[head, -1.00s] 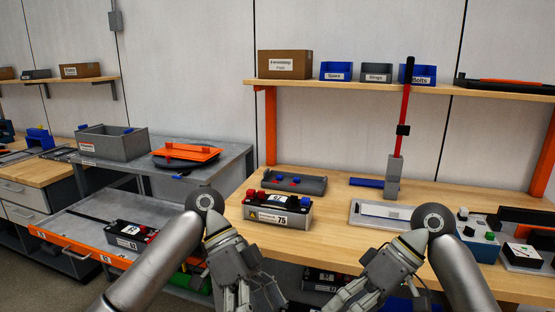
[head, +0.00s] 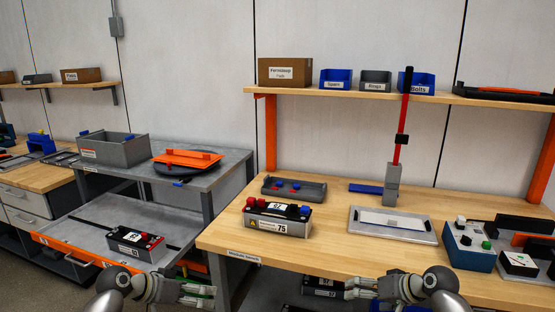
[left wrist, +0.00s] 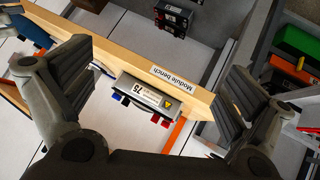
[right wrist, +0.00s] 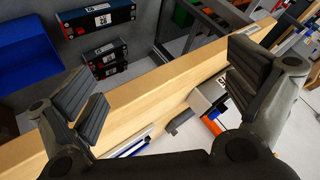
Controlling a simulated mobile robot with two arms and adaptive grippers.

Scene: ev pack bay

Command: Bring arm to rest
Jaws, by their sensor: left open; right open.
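My left gripper (head: 198,293) is low at the bottom of the head view, in front of the bench's left end. Its fingers (left wrist: 165,95) are spread apart and empty in the left wrist view, with the bench edge beyond them. My right gripper (head: 362,287) is low in front of the bench's front edge. In the right wrist view its fingers (right wrist: 165,85) are wide apart with nothing between them. Both arms enter from the bottom edge of the head view.
The wooden module bench (head: 340,258) carries a battery module (head: 277,219), a grey tray (head: 425,236) and a blue control box (head: 470,247). A grey cart (head: 88,225) with another module (head: 135,244) stands left. More modules (right wrist: 104,50) sit below the bench.

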